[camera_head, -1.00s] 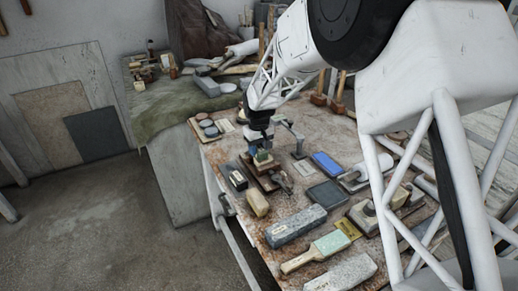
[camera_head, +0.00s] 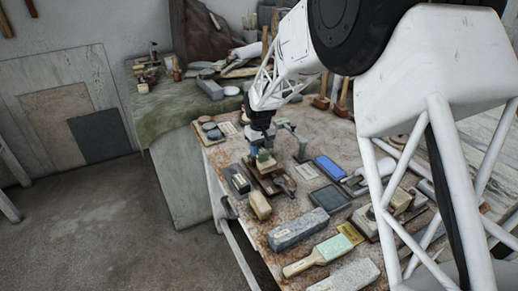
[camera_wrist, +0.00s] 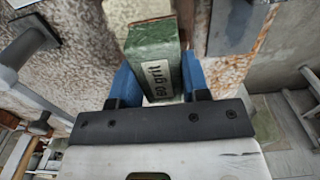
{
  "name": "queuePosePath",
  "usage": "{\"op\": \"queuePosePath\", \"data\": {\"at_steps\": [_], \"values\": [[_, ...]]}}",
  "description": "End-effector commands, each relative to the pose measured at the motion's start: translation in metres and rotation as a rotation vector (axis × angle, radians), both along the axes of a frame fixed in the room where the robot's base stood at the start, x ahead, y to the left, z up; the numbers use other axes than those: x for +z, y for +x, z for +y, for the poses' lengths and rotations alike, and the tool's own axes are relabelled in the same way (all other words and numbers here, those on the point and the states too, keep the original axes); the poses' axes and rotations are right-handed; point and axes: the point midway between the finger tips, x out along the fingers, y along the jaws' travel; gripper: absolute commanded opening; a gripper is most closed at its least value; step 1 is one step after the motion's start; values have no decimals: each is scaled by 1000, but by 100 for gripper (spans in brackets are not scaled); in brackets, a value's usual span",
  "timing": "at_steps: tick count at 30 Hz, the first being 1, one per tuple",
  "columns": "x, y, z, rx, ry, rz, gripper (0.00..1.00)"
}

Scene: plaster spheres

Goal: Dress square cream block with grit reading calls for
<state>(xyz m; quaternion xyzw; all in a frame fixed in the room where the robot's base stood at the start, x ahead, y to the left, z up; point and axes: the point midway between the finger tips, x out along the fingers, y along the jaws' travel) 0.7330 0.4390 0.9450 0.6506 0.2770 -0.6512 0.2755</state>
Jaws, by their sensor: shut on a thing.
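My gripper (camera_head: 262,151) is shut on a green block (camera_wrist: 152,58). Its blue fingers press the two sides in the wrist view. A white label on it reads "grit" with a number that looks like 60 or 80. A pale cream block (camera_wrist: 138,10) shows just beyond the green block at the top edge of the wrist view; I cannot tell whether they touch. In the head view the gripper is low over a brown wooden stand (camera_head: 262,180) near the bench's left edge, where the small blocks are partly hidden. A yellowish cream block (camera_head: 260,206) lies in front of the stand.
A dark labelled block (camera_head: 237,180) lies left of the stand. A grey stone (camera_head: 298,229), a green wooden-handled paddle (camera_head: 320,254), a dark plate (camera_head: 330,197) and a blue box (camera_head: 328,167) lie nearby. A small upright post (camera_head: 301,150) stands behind right.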

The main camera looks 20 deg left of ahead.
Motion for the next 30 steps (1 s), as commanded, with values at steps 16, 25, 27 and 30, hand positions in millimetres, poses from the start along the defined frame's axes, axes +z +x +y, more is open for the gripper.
{"op": "queuePosePath", "data": {"at_steps": [16, 25, 27, 30], "values": [[10, -11, -11, 0, 1, -1, 12], [15, -11, -11, 0, 1, -1, 12], [19, -11, -11, 0, 1, -1, 12], [26, -11, -11, 0, 1, -2, 12]]}}
